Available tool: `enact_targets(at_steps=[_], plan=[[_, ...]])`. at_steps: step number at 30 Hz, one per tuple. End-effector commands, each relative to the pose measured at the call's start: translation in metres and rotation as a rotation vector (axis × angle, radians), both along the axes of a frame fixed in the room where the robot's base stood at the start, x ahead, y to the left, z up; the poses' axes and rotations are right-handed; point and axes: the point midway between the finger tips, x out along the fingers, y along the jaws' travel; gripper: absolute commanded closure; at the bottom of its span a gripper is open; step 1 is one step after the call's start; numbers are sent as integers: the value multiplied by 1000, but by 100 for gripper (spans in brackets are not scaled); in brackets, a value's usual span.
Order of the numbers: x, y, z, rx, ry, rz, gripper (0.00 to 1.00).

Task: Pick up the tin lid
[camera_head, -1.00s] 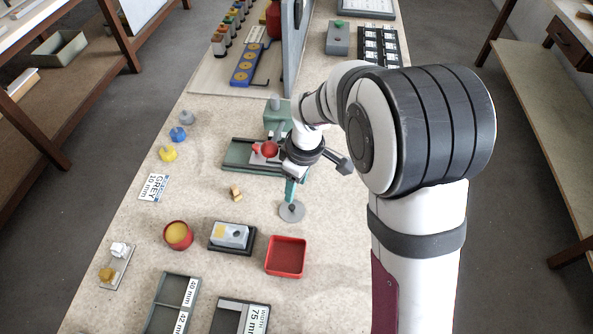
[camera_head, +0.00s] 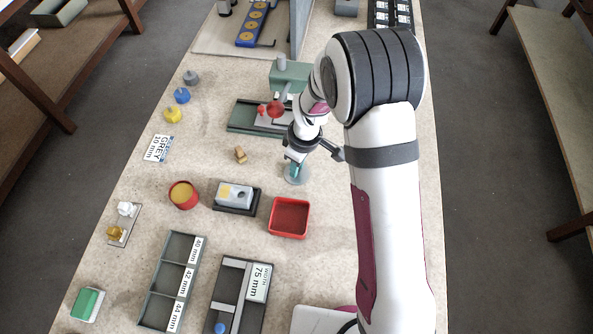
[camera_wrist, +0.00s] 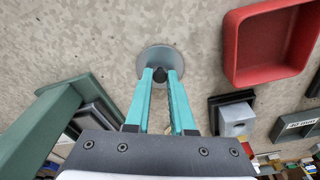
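The tin lid is a flat grey disc (camera_wrist: 150,62) with a small dark knob in its middle. It also shows in the head view (camera_head: 294,181), lying on the bench left of my arm, just above the red tray. My gripper (camera_wrist: 160,74) has teal fingers and is down at the lid. Its two fingertips are on either side of the knob, with little or no gap showing. I cannot tell whether they are pressed on it. In the head view the gripper (camera_head: 296,171) hides part of the lid.
A red square tray (camera_head: 289,233) is close below the lid. A dark stand with a grey block (camera_head: 234,196) is to the lower left. A green-based fixture (camera_head: 250,129) with a red ball is above the lid. A small tan piece (camera_head: 240,155) lies to the left.

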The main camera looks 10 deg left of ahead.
Motion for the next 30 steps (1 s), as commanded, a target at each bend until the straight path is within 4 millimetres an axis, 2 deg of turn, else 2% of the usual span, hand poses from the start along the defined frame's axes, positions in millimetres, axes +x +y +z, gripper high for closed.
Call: enact_targets(at_steps=[2,15,20,23,30], plan=[[0,0,0,0,0,0,100],[0,0,3,1,-1,0,100],[1,0,22,1,-2,0,100],[1,0,43,2,-4,0,100],[-6,-56,75,1,-2,-7,100]])
